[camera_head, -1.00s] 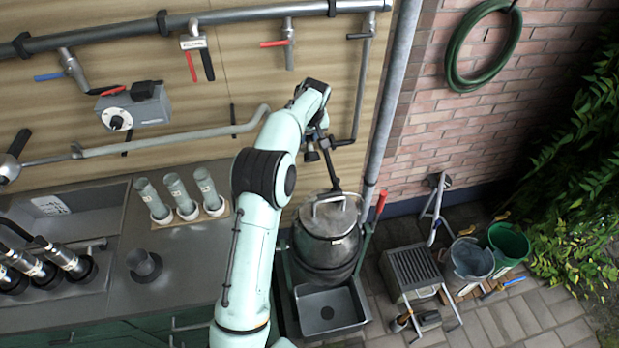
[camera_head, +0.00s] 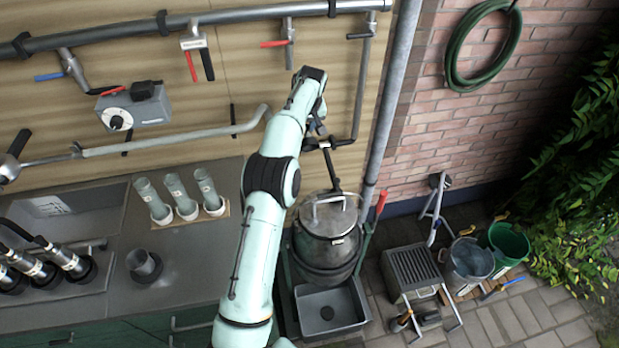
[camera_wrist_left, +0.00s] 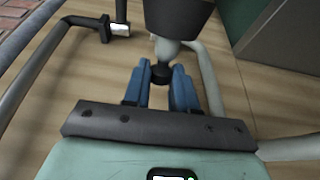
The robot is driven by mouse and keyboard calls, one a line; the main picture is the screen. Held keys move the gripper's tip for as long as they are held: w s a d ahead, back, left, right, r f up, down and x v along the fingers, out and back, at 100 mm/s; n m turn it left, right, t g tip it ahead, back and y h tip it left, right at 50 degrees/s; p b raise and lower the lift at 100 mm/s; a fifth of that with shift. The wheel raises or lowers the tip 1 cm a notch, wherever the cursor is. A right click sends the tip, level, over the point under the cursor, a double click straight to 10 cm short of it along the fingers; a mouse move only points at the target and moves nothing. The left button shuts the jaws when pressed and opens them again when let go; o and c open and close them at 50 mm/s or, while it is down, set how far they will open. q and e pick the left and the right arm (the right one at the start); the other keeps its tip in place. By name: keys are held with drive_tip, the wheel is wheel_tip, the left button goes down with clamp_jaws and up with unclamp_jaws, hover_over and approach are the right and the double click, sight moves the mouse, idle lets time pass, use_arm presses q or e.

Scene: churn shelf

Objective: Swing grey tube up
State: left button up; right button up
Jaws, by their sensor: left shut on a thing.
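The grey tube (camera_head: 180,139) runs along the wood wall from a joint on the left and bends at its right end, where my arm hides the rest. A grey bent tube (camera_wrist_left: 213,80) also shows in the left wrist view, to the right of the fingers. My left gripper (camera_head: 318,132) is in front of the wall, above the churn, mostly hidden by its own arm. In the left wrist view my left gripper (camera_wrist_left: 162,88) has its blue fingers on either side of a black knob (camera_wrist_left: 163,73) on a pale neck, and is shut on it. My right gripper is not in view.
A lidded metal churn (camera_head: 327,235) stands below the gripper, with a grey tray (camera_head: 330,308) in front. A dark pipe (camera_head: 361,85) and a downpipe (camera_head: 388,115) are to the right. Valves hang from the thick pipe (camera_head: 130,32) above.

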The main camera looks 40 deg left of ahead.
use_arm(q)
drive_tip(key=shift+f, duration=0.1)
drive_tip(key=o, duration=0.9)
drive_tip(key=shift+v, duration=3.55)
